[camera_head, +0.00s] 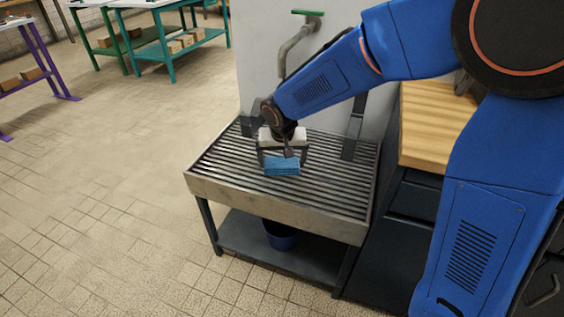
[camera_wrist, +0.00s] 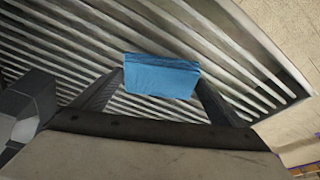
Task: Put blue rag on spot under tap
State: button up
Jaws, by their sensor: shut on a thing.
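The blue rag (camera_head: 283,166) is a folded block held in my gripper (camera_head: 282,158) over the slatted grate in the head view. In the wrist view the rag (camera_wrist: 161,76) sits between the fingertips of my gripper (camera_wrist: 160,82), with slats behind it. The gripper is shut on it. I cannot tell whether the rag touches the slats. The tap (camera_head: 297,42) has a green handle and a grey bent spout on the wall panel behind the grate. My arm hides part of the area below the spout, and I see no marked spot.
The slatted grate (camera_head: 330,205) stands on a metal frame with a lower shelf holding a blue bucket (camera_head: 280,236). A wooden-topped cabinet (camera_head: 436,125) adjoins at the right. A dark upright bar (camera_head: 355,128) stands at the grate's back. Tiled floor at left is clear.

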jog(key=shift+f, duration=0.2)
jog(key=shift+f, duration=0.15)
jog(key=o, duration=0.8)
jog(key=shift+o, duration=0.2)
jog(key=v, duration=1.2)
jog(key=shift+s, duration=0.15)
